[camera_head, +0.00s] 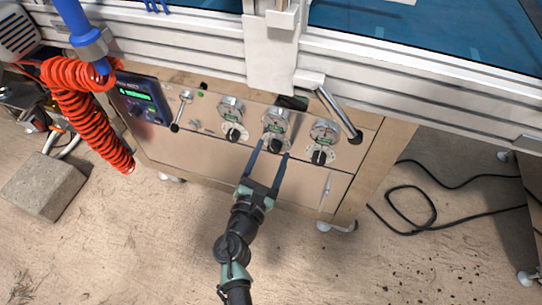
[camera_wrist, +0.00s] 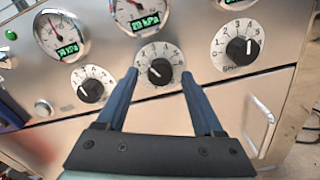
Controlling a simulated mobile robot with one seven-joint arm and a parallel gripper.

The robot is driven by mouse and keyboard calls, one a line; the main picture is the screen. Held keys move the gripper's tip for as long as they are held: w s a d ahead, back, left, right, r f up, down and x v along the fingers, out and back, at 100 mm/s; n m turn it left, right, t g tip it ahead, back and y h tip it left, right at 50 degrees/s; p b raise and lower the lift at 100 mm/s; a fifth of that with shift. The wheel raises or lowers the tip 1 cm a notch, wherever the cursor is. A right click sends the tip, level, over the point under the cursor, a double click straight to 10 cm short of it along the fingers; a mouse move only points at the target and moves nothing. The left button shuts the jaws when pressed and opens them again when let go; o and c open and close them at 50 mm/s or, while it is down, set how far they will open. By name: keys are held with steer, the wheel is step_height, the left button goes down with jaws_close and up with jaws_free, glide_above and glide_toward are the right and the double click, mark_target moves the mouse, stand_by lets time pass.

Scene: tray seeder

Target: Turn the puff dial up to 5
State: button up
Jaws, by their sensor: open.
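Three black dials with white numbered plates sit in a row on the metal front panel: a left dial (camera_wrist: 90,91), a middle dial (camera_wrist: 160,71) and a right dial (camera_wrist: 239,48). I cannot read which one is labelled puff. The middle dial's white pointer mark points to the left; the right dial's points roughly up. My gripper (camera_head: 272,150) is open and empty, its two blue fingers pointing at the middle dial. In the wrist view the fingertips stand to the left and right of this dial; I cannot tell whether they touch it.
Round gauges with green displays sit above the dials, including a middle gauge (camera_head: 275,120) reading 20 hPa. A lever (camera_head: 181,110) and a blue control box (camera_head: 139,99) are to the left. A metal handle (camera_head: 340,115) juts out above right. A red coiled hose (camera_head: 87,105) hangs far left.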

steer(key=shift+w, duration=0.2)
jaws_close()
stand_by(0.3)
